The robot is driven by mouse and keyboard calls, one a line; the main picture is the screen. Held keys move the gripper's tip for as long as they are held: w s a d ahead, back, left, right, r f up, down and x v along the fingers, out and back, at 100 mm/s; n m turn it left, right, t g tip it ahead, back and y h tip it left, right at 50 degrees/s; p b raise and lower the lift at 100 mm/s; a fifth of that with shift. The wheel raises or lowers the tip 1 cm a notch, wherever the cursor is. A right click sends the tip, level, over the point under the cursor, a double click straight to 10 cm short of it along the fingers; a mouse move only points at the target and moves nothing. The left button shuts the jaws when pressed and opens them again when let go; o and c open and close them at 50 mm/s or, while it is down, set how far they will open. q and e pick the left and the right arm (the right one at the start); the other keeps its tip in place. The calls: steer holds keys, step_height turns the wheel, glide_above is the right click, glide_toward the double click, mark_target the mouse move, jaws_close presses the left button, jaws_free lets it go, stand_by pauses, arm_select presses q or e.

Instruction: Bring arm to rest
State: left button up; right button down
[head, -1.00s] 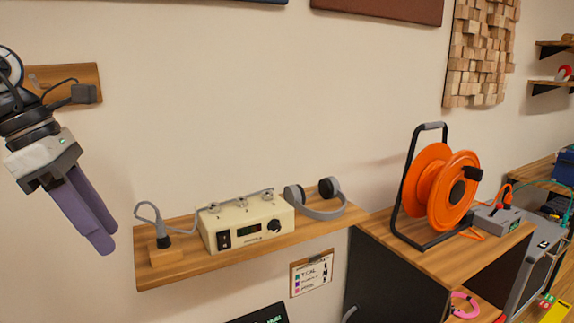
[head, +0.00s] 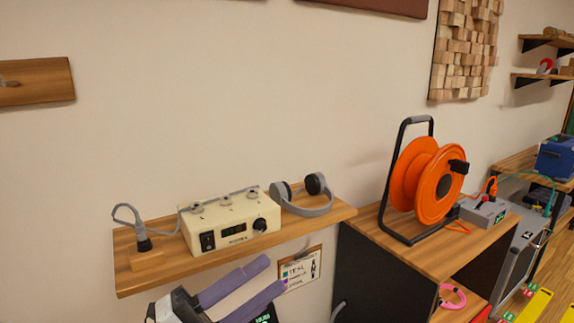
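My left gripper (head: 272,275) has two purple fingers and is low in the head view, in front of the wall just below the wooden shelf (head: 290,229). Its fingers point up and to the right, with a gap between them and nothing held. The fingers overlap part of the clipboard (head: 299,271) on the wall. The rest of my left arm is cut off by the bottom edge. My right gripper is not in view.
The shelf holds a cream control box (head: 230,226), grey headphones (head: 303,199) and a plug in a wooden block (head: 146,260). To the right, an orange cable reel (head: 428,182) and a grey box (head: 484,212) stand on a cabinet.

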arm_select(q)
steer(key=s+a+f+n+t+y, duration=0.2)
steer(key=a+f+n+y, duration=0.4)
steer(key=f+n, duration=0.45)
steer(key=s+a+f+n+t+y, duration=0.2)
steer(key=a+f+n+t+y, duration=0.1)
steer(key=f+n+y, duration=0.75)
steer(key=s+a+f+n+g, duration=0.1)
steer(key=s+f+n+g, duration=0.1)
steer(key=s+f, duration=0.6)
steer(key=s+a+f+n+g, duration=0.2)
steer(key=s+f+g, duration=0.3)
steer(key=s+f, duration=0.4)
steer(key=shift+s+a+f+n+y, duration=0.15)
steer(key=shift+a+f+n+y, duration=0.15)
steer(key=shift+f+n, duration=0.5)
